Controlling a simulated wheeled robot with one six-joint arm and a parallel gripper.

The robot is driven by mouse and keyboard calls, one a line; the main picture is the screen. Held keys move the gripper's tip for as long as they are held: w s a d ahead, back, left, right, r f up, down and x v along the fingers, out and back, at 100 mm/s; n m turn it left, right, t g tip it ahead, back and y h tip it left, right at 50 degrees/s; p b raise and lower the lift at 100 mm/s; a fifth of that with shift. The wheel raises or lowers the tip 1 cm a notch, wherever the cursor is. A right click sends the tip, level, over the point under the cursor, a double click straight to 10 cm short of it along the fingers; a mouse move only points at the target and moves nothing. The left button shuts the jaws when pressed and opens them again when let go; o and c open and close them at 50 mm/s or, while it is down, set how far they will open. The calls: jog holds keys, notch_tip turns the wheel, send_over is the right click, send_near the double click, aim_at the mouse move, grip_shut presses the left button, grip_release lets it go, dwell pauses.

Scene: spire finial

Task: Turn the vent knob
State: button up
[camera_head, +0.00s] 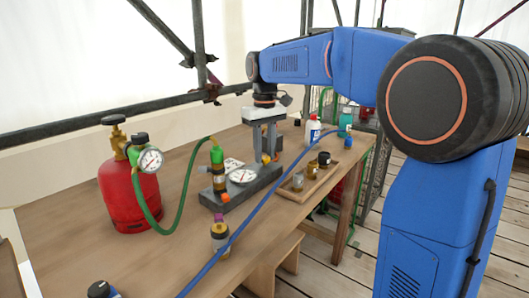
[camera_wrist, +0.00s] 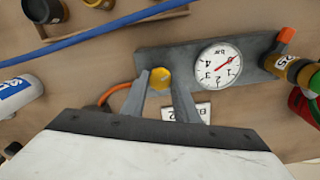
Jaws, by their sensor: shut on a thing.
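The vent knob (camera_wrist: 159,79) is a small yellow knob on a grey block (camera_wrist: 180,54). In the wrist view it sits between the two grey fingers of my gripper (camera_wrist: 160,86), which is shut on it. In the head view my gripper (camera_head: 266,157) points straight down at the right end of the block (camera_head: 233,202), and the knob is mostly hidden by the fingers. A round white gauge (camera_wrist: 218,64) stands beside the knob on the block; it also shows in the head view (camera_head: 243,176). Its needle points between marks near the 1.
A red gas cylinder (camera_head: 131,197) with a gauge (camera_head: 150,160) stands at left, joined by a green hose (camera_head: 183,190) to a brass fitting (camera_head: 218,170). A blue hose (camera_head: 248,219) crosses the table in front. A wooden tray (camera_head: 289,194) holds fittings at right, near bottles (camera_head: 312,131).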

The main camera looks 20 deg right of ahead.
aim_at(265, 157)
jog(key=m, duration=0.5)
jog(key=shift+m, duration=0.3)
dwell(0.4)
jog(key=o, duration=1.1)
jog(key=shift+c, duration=0.2)
notch_tip(265, 157, up, 18)
jog(key=shift+f, duration=0.25)
